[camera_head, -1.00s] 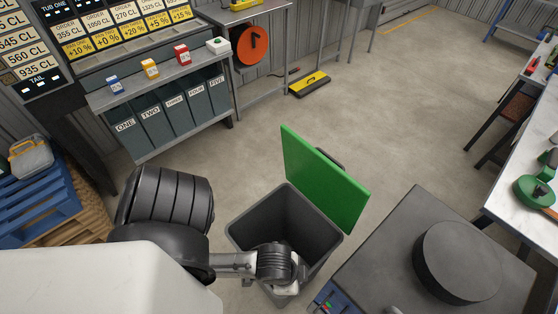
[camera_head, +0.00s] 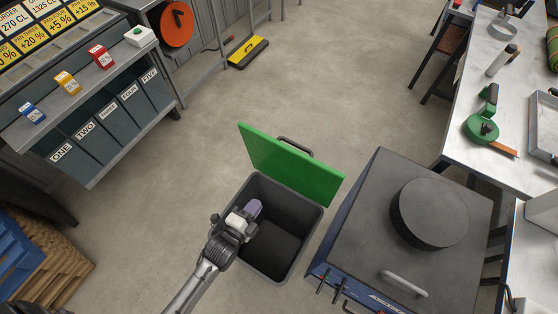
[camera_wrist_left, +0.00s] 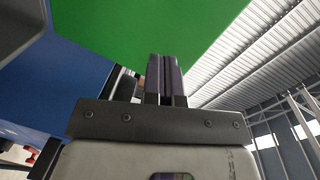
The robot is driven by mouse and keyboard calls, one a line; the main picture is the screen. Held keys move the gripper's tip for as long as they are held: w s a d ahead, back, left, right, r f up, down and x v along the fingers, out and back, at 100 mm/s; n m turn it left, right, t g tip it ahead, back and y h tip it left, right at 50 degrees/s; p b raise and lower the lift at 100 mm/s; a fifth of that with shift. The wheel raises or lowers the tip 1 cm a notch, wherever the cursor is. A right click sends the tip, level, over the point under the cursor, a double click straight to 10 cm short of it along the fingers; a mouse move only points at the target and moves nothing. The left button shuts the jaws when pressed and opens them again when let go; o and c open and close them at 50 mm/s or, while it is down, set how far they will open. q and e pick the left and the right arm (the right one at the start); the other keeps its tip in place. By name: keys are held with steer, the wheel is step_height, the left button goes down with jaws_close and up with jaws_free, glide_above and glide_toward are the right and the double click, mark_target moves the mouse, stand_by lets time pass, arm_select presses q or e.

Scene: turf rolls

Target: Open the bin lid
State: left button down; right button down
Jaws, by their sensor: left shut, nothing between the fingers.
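The grey bin (camera_head: 313,232) stands on the floor in the middle of the head view. Its green lid (camera_head: 290,165) is raised and leans away at the bin's far side, so the dark inside shows. A dark handle (camera_head: 295,146) shows behind the lid's top edge. My left gripper (camera_head: 254,207) is over the left part of the bin's mouth, its fingers together and empty. In the left wrist view the shut fingers (camera_wrist_left: 165,75) point up towards the green lid (camera_wrist_left: 150,25); whether they touch it cannot be told. My right gripper is not in view.
A machine with a dark top (camera_head: 365,215) and a round black disc (camera_head: 430,212) stands close right of the bin. A bench with labelled tubs (camera_head: 115,115) is at the left, a worktable (camera_head: 460,155) at the right. The floor behind the lid is clear.

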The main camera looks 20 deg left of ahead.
arm_select(q)
steer(key=r+m+t, duration=0.1)
steer(key=m+t, duration=0.1)
glide_toward(284, 159)
steer(key=shift+m+t, duration=0.3)
steer(key=shift+m, duration=0.1)
steer(key=w, duration=0.5)
steer(key=w+d, duration=0.1)
steer(key=w, duration=0.1)
steer(key=shift+w+d+r, duration=0.1)
steer(key=shift+w+r, duration=0.15)
steer(key=shift+r, duration=0.05)
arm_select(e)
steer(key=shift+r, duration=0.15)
